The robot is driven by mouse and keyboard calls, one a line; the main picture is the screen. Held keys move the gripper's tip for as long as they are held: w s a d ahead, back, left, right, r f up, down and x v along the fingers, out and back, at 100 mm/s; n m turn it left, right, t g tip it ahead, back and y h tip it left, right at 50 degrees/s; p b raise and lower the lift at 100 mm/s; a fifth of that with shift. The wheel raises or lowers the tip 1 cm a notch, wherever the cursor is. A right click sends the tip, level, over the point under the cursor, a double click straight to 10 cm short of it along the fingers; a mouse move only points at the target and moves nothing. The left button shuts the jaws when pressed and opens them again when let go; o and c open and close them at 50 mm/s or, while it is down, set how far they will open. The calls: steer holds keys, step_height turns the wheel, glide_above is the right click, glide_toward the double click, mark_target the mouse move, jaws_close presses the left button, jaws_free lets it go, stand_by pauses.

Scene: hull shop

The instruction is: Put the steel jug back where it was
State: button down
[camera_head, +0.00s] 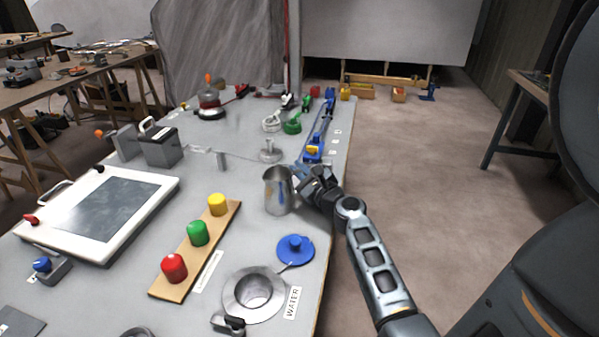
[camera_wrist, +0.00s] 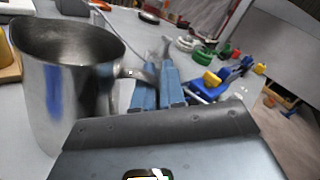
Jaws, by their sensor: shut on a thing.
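The steel jug (camera_head: 278,192) is upright over the right part of the grey table, between the blue round cap (camera_head: 295,249) and the grey round fitting (camera_head: 270,153). In the wrist view the jug (camera_wrist: 68,95) fills the left side, its open mouth showing no visible contents. My gripper (camera_head: 304,178) is at the jug's right side. In the wrist view its blue fingers (camera_wrist: 158,85) are shut on the jug's handle (camera_wrist: 136,72). I cannot tell whether the jug's base touches the table.
A wooden strip (camera_head: 187,262) with red, green and yellow buttons lies left of the jug. A round opening (camera_head: 253,291) labelled WATER is at the front. Green and blue valves (camera_head: 292,125) stand behind. Bare table lies between strip and jug.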

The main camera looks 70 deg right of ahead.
steer(key=c, duration=1.7)
jaws_free()
steer(key=shift+f, duration=0.15)
steer(key=o, duration=0.5)
steer(key=shift+r, duration=0.25)
steer(key=b+v, duration=0.2)
steer(key=v, duration=1)
